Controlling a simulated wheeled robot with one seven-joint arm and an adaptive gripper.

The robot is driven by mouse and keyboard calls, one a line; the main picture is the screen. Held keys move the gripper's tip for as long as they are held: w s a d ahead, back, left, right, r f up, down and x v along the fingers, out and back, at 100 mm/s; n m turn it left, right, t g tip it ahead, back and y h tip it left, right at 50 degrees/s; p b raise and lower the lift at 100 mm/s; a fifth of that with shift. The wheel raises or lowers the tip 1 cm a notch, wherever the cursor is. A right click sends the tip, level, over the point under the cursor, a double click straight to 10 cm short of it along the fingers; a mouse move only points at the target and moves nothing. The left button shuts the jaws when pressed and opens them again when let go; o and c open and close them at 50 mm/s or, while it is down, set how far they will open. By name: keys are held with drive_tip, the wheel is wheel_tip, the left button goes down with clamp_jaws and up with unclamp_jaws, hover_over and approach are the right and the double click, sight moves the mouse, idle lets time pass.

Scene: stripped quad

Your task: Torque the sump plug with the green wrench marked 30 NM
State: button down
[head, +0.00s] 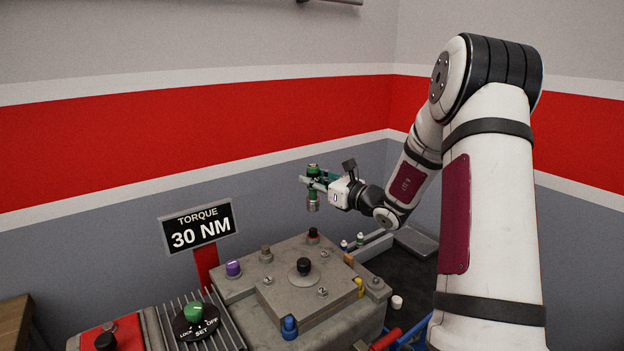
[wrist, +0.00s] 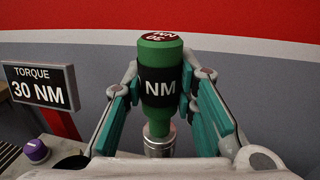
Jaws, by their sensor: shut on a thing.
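The green wrench (head: 312,203) is a short upright tool with a black band, a red-marked top and a metal socket end pointing down. My gripper (head: 318,183) is shut on it and holds it in the air above the back of the grey engine block. In the wrist view the wrench (wrist: 161,55) stands between the teal fingers; "NM" shows on its band, and part of "30" on its top. The sign (head: 197,227) reads "TORQUE 30 NM". Several coloured plugs sit on the block; I cannot tell which is the sump plug.
The block (head: 240,285) carries a black knob (head: 304,266), a purple cap (head: 233,268), a blue fitting (head: 289,327) and a yellow one (head: 359,287). A green-handled dial (head: 196,318) is at front left. The air around the wrench is clear.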

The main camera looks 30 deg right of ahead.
sight(317, 198)
drive_tip(key=shift+f+b, duration=1.4)
drive_tip(key=shift+f, duration=1.1)
drive_tip(key=shift+d+n+y, duration=0.15)
drive_tip(key=shift+n+y, duration=0.35)
drive_tip(key=shift+y, duration=0.3)
drive_tip(key=shift+f+n+g+y, duration=0.1)
drive_tip(key=shift+n+g+y, duration=1.35)
drive_tip(key=shift+y, duration=0.75)
drive_tip(key=shift+n+y, duration=0.3)
drive_tip(key=shift+n, duration=0.05)
drive_tip(key=shift+f, duration=0.2)
drive_tip(key=shift+f+b, duration=0.45)
drive_tip(key=shift+f, duration=1.15)
